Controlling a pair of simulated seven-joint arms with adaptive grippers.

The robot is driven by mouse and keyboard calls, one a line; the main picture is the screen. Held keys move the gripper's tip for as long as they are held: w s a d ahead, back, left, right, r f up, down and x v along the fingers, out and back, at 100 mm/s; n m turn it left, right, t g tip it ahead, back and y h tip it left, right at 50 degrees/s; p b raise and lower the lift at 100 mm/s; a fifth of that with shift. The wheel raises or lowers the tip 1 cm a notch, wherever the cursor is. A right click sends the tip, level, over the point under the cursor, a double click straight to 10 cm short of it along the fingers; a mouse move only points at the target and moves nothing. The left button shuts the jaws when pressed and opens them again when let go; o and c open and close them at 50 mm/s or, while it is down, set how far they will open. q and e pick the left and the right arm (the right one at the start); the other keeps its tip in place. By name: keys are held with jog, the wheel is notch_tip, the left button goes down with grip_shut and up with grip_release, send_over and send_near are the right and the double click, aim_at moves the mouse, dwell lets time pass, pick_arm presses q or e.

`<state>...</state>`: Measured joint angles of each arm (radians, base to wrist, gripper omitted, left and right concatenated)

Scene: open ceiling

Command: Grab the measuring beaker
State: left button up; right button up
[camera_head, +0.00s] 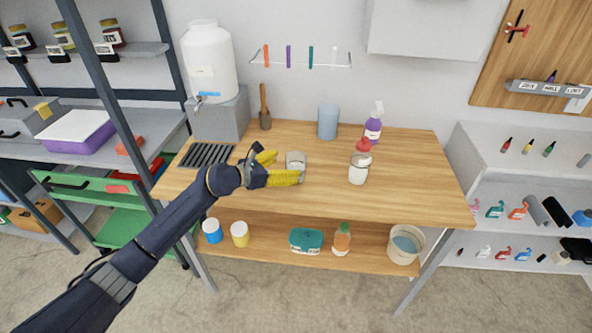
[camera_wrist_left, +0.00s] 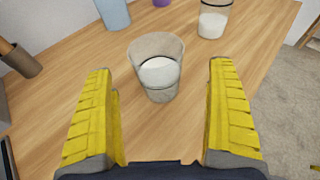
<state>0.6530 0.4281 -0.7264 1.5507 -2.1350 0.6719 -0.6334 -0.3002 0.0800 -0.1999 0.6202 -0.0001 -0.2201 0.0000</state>
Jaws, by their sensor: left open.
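A clear beaker (camera_head: 296,158) with white contents stands upright on the wooden table, left of its middle. In the left wrist view the beaker (camera_wrist_left: 157,72) stands just ahead of the fingertips, near the middle of the gap and apart from both fingers. My left gripper (camera_head: 287,167) is open with nothing held, its yellow fingers pointing at the beaker; they also show in the wrist view (camera_wrist_left: 161,72). A second clear container (camera_head: 358,172) with white contents stands farther right, also in the wrist view (camera_wrist_left: 214,22). My right gripper is not in view.
A blue cup (camera_head: 327,122), a purple spray bottle (camera_head: 373,127) and a brown utensil holder (camera_head: 265,120) stand along the back of the table (camera_head: 410,185). A white water tank (camera_head: 209,62) sits at the back left. The table's front right is clear.

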aim_at(303, 161)
pick_arm(q)
jog(key=shift+x, duration=2.65)
jog(key=shift+w+a, duration=0.1)
jog(key=shift+w, duration=0.05)
jog(key=shift+r, duration=0.1)
jog(key=c, duration=1.4)
